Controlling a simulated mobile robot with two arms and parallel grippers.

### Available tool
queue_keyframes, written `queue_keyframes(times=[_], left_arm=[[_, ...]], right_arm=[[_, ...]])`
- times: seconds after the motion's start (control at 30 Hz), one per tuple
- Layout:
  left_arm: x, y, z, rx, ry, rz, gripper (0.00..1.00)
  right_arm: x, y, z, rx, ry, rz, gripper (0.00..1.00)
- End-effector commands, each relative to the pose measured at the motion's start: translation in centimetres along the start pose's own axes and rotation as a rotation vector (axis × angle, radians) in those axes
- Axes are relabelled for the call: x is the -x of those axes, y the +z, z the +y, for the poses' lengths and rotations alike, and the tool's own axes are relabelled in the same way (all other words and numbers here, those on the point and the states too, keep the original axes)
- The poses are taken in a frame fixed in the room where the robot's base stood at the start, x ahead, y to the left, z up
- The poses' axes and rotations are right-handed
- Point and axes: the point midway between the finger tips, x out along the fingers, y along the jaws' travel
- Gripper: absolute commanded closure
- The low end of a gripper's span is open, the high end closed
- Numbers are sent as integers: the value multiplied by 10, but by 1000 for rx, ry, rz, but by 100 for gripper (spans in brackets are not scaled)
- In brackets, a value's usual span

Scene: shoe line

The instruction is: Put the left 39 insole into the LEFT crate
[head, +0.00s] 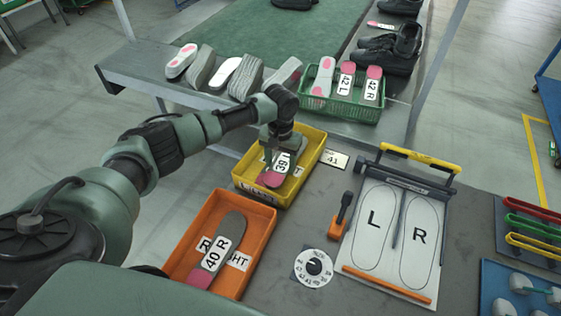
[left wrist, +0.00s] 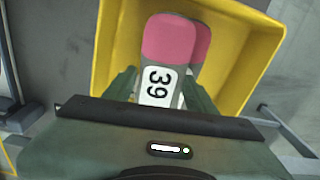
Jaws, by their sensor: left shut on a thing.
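My left gripper (head: 277,150) is over the yellow crate (head: 246,192), shut on the 39 insole (head: 271,180). In the left wrist view the fingers (left wrist: 160,88) sit on both sides of this grey insole with its pink end and white 39 label (left wrist: 158,87). A second pink-ended insole (left wrist: 203,45) shows just behind it, partly covered. The held insole is within the crate's outline; I cannot tell whether it touches the bottom. The yellow crate's label is mostly hidden. My right gripper is not in view.
An orange crate (head: 268,222) marked RIGHT holds a 40 R insole (head: 220,243). A green basket (head: 345,107) with several insoles stands behind on the shelf. A board marked L and R (head: 395,235), a dial (head: 313,267) and an orange-handled tool (head: 340,220) lie to the right.

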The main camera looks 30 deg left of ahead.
Motion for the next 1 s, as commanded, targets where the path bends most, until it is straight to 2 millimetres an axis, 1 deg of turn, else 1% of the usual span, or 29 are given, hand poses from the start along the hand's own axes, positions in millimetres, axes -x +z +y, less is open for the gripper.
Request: queue_keyframes(times=[0.23, 0.33, 0.37, 0.4, 0.43, 0.77, 0.87, 0.97, 1.0], left_arm=[[-8, 0, 0, 0, 1, 0, 83], [-8, 0, 0, -1, 0, 1, 83], [-8, 0, 0, -1, 0, 1, 39], [-8, 0, 0, -1, 0, 1, 28], [-8, 0, 0, -1, 0, 1, 22], [-6, 0, 0, 0, 0, 1, 22], [2, -1, 0, 0, 0, 3, 22], [17, -1, 0, -2, 1, 4, 22], [25, -1, 0, -1, 1, 5, 22]], right_arm=[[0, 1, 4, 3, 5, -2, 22], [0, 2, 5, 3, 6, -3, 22], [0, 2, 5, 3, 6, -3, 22], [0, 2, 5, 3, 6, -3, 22], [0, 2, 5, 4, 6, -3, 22], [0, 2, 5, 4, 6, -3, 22], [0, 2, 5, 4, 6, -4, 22], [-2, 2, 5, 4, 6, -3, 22], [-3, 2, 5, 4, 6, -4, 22]])
